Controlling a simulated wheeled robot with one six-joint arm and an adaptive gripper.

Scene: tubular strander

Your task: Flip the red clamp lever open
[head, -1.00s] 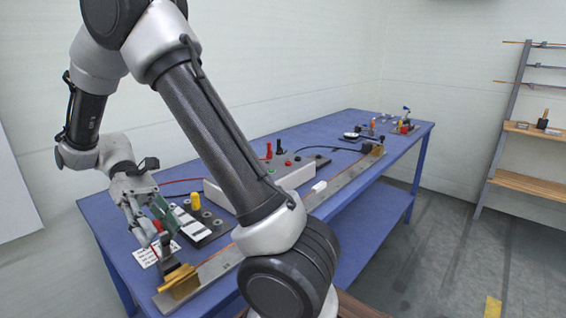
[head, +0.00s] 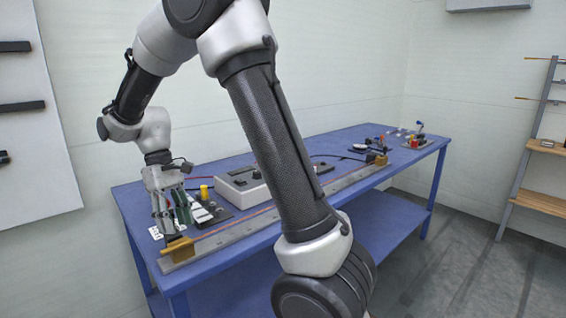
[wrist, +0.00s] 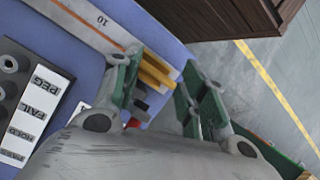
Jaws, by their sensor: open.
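The red clamp lever (wrist: 133,123) shows only as a small red patch low between my fingers in the wrist view; the rest is hidden by my gripper. A brass-yellow clamp block (head: 178,248) sits at the near left end of the long metal rail (head: 232,234); it also shows between my fingers in the wrist view (wrist: 157,72). My gripper (head: 174,228) points down over this end of the rail, with its green-sided fingers apart. It also shows in the wrist view (wrist: 163,62). I cannot tell whether a finger touches the lever.
A black panel with white PEG, FAIL and HOLD labels (wrist: 42,98) lies beside the gripper. A yellow knob (head: 205,191) and a grey control box (head: 238,188) stand behind the rail. The blue table (head: 140,212) ends just left of my gripper.

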